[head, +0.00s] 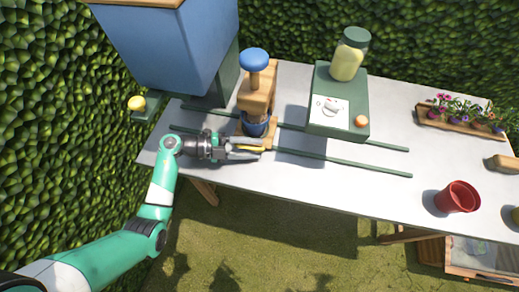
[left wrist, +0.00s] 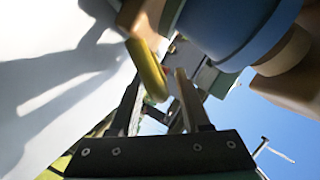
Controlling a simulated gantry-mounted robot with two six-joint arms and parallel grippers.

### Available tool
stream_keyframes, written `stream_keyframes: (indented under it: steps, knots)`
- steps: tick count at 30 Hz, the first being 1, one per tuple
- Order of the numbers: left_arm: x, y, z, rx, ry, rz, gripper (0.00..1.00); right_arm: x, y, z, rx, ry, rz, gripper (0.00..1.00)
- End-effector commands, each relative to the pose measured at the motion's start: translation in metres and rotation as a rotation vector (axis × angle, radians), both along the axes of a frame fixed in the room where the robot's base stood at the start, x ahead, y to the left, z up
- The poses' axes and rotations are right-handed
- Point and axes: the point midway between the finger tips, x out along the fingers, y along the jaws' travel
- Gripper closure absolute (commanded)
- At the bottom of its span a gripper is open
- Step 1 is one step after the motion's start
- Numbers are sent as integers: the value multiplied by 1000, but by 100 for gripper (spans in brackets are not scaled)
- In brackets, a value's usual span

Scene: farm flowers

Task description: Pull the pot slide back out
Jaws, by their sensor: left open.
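The pot slide (head: 266,142) is a small wooden board low under the wooden press (head: 257,92) with the blue knob (head: 254,59). A dark blue pot (head: 256,125) stands on it beneath the press; a blue round body, likely the pot (left wrist: 235,30), fills the upper right of the left wrist view. A yellow handle (head: 250,149) is at the slide's front. My left gripper (head: 244,149) is open at this handle. In the left wrist view the yellow handle (left wrist: 149,72) lies between the two fingers (left wrist: 158,100); I cannot tell whether they touch it. My right gripper is not in view.
Two green rails (head: 345,164) run along the white table (head: 390,195). A green box (head: 333,75) with a yellow jar stands right of the press. A large blue hopper (head: 165,45) is at left. A red pot (head: 457,197) stands at right; the table between is clear.

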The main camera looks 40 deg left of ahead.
Motion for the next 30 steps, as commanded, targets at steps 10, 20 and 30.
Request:
stream_keyframes:
  steps: [10,20,30]
  knots:
    - [18,-15,-5,0,0,1,53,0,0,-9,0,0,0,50]
    - [18,-15,-4,0,-2,2,91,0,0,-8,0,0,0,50]
    - [18,-14,-2,0,-7,2,100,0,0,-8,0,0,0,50]
